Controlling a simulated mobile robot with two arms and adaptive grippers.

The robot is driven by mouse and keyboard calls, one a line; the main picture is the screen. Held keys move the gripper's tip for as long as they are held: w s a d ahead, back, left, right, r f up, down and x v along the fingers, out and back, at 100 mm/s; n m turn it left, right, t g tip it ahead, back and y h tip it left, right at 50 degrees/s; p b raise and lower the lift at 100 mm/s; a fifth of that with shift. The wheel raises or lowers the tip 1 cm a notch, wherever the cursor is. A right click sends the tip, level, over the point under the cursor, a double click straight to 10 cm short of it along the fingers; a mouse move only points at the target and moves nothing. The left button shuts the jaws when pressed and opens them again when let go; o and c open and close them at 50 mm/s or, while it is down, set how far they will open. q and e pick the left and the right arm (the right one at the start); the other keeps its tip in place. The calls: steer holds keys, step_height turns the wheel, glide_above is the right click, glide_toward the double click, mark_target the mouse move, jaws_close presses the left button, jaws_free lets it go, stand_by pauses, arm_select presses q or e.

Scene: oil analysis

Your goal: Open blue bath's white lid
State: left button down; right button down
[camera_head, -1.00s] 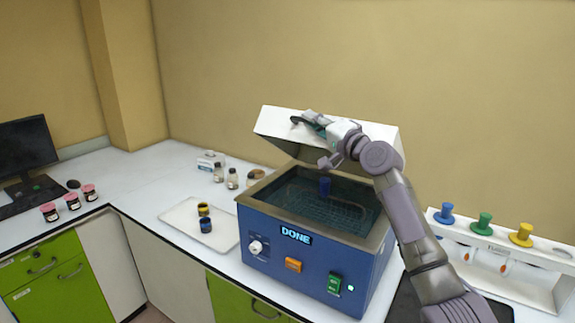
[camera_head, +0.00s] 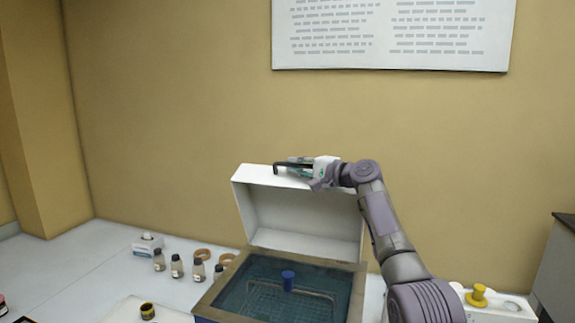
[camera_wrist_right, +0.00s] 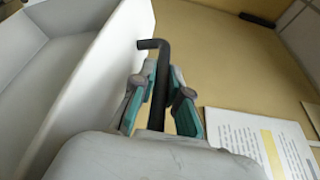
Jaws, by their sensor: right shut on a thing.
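The white lid (camera_head: 305,215) stands raised, nearly upright, at the back of the blue bath (camera_head: 208,318). The bath's open basin shows water, a rack and a blue-capped item (camera_head: 288,280). My right gripper (camera_head: 289,168) is at the lid's top edge, shut on the black handle (camera_head: 277,168). In the right wrist view the black handle (camera_wrist_right: 158,85) runs between the teal fingers (camera_wrist_right: 160,98), with the white lid (camera_wrist_right: 100,85) to its left. My left gripper is not in view.
Several small bottles (camera_head: 177,266) and a white box (camera_head: 147,244) stand on the counter left of the bath. A tray (camera_head: 128,311) with a yellow-topped jar (camera_head: 147,311) is at the front left. A rack with a yellow knob (camera_head: 478,295) is at the right. The wall (camera_head: 180,130) is behind the lid.

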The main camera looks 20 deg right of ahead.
steer(key=shift+a, duration=0.1)
steer(key=c, duration=1.2)
jaws_free()
steer(key=shift+a, duration=0.1)
steer(key=shift+s+d, duration=0.2)
steer(key=shift+d, duration=0.05)
steer(key=v, duration=1.1)
steer(key=shift+s, duration=0.2)
